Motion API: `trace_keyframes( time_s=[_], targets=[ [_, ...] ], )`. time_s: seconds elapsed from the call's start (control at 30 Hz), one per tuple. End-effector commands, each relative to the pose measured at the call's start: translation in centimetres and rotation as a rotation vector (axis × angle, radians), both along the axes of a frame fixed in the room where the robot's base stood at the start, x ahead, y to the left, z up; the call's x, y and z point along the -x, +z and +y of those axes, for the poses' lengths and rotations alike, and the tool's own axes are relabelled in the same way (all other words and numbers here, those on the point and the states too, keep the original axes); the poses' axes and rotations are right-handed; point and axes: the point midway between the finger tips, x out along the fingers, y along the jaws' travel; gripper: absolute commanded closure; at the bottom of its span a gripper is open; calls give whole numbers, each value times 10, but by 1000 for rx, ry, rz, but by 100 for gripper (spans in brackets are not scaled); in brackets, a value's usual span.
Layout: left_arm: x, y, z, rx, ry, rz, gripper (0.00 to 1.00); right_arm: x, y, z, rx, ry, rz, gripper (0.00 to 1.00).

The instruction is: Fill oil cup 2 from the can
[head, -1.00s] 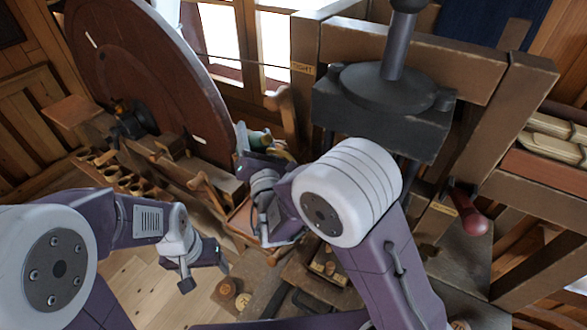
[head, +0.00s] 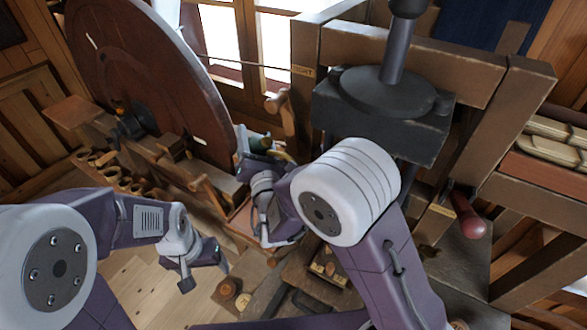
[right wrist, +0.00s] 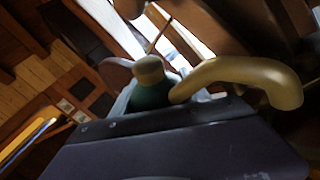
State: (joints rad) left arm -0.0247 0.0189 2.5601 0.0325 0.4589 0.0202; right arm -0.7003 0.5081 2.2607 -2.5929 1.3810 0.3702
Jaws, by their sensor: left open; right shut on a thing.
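The oil can (right wrist: 150,92) shows in the right wrist view as a green body with a brass-coloured cap and a thick curved brass tube (right wrist: 245,75). In the head view the can (head: 259,141) is a small green shape by the big wheel's lower right edge, partly hidden by my right arm. My right gripper (head: 256,158) is shut on the can. Its dark housing fills the lower part of the right wrist view. My left gripper (head: 205,275) is open and empty, low above the floor. I cannot pick out oil cup 2; my right arm hides part of the machine.
A large brown wheel (head: 150,75) stands on a wooden bench at the left. A heavy timber frame with a dark block (head: 380,118) stands at the right, with a red handle (head: 469,215). A small box (head: 328,265) lies below my right arm. Clear floor (head: 150,295) shows at lower left.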

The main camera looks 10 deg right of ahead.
Motion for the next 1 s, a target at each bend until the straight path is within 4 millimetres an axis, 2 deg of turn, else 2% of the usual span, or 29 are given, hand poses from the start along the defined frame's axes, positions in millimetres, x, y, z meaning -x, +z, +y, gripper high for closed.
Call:
trace_keyframes(
  time_s=[0.03,0.1,1.0],
  targets=[
    [0,9,0,0,0,0,25,-1,7,-1,11,-5,6,100],
    [0,14,0,0,0,0,25,-1,9,0,27,-4,18,100],
    [0,81,0,0,0,0,25,-7,24,11,243,2,171,100]
  ],
)
